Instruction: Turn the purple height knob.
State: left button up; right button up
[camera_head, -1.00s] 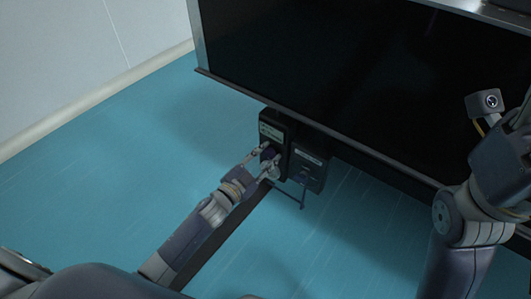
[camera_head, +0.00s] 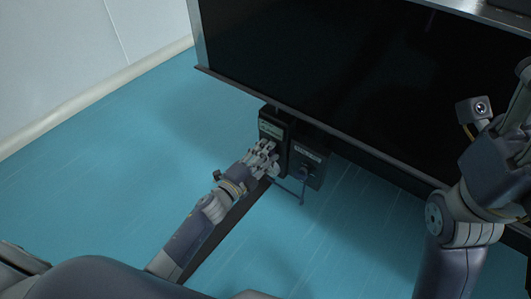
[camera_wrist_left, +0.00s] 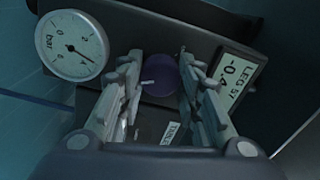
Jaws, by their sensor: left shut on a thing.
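The purple height knob (camera_wrist_left: 165,78) is a round, dark purple knob on the black control unit (camera_head: 271,124) under the table's edge. In the left wrist view it sits between the two fingers of my left gripper (camera_wrist_left: 160,66), which is shut on it. In the head view the left gripper (camera_head: 264,156) is at the front of the unit and hides the knob.
A second dark box (camera_head: 308,166) with a label stands right of the unit. A round pressure gauge (camera_wrist_left: 72,45) marked bar is left of the knob in the wrist view. The dark optical table (camera_head: 330,70) rises behind. Blue floor (camera_head: 120,170) is clear to the left.

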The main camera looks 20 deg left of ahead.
dwell(0.3)
pick_arm(q)
jog(key=o, duration=1.1)
jog(key=shift+c, duration=0.2)
jog(key=shift+s, duration=0.1)
jog(key=v, duration=1.1)
jog(key=shift+s+a, duration=0.15)
jog(key=shift+s, duration=0.25)
